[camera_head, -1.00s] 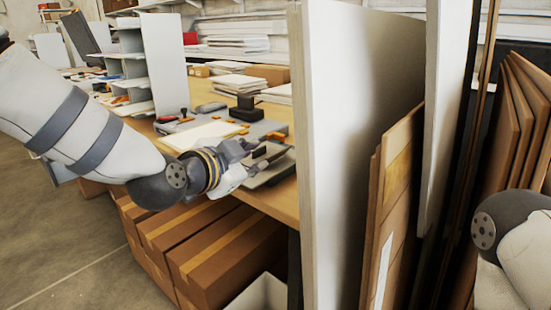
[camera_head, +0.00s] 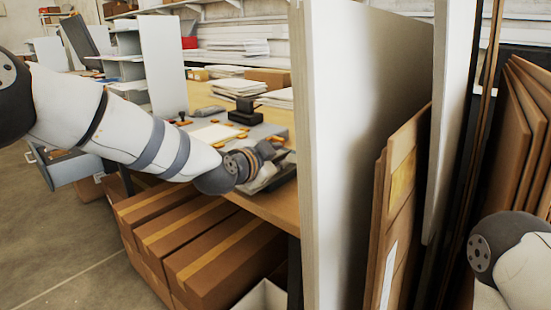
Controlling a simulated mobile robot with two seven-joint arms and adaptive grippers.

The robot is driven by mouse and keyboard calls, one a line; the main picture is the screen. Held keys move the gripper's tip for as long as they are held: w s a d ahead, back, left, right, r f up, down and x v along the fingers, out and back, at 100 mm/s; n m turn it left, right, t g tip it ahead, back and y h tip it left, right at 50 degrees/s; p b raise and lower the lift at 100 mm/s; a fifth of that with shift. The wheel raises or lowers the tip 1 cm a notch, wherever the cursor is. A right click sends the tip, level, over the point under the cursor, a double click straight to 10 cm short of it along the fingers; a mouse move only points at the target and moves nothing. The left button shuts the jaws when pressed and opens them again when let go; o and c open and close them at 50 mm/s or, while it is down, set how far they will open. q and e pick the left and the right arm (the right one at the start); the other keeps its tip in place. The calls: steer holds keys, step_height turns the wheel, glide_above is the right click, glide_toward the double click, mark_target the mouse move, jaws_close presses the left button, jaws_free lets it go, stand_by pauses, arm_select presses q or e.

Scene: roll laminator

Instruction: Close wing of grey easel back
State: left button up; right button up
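My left arm comes in from the left, and its gripper (camera_head: 270,155) is over the near right edge of the workbench. The fingers are small and overlap the things behind them, so I cannot tell whether they are open or shut. A grey, flat piece (camera_head: 268,178), perhaps the grey easel back, lies at the bench edge just below and beside the gripper. The gripper and wrist cover part of it, and I cannot make out its wing or whether they touch. My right gripper is out of view; only part of my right arm shows at the lower right.
The wooden workbench (camera_head: 262,207) holds a dark press-like tool (camera_head: 244,112), paper stacks (camera_head: 245,88) and a grey sorter (camera_head: 162,65). Cardboard boxes (camera_head: 222,262) sit beneath. A tall white panel (camera_head: 365,60) and leaning boards (camera_head: 400,190) block the right side. An open drawer (camera_head: 70,167) juts out left.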

arm_select(q)
jaws_close()
steer(key=shift+s+d+r+m+p, duration=0.15)
steer(key=shift+s+d+m+p, duration=0.25)
steer(key=shift+m, duration=0.3)
steer(key=shift+w+f+m+t+y, duration=0.1)
steer(key=shift+f+m+t+y, duration=0.2)
steer(key=shift+m+t, duration=0.15)
steer(key=shift+f+m+t, duration=0.25)
steer(key=shift+f, duration=0.2)
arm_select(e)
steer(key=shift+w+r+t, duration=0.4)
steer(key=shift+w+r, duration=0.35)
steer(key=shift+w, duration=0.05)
arm_select(q)
steer(key=shift+o, duration=0.3)
jaws_free()
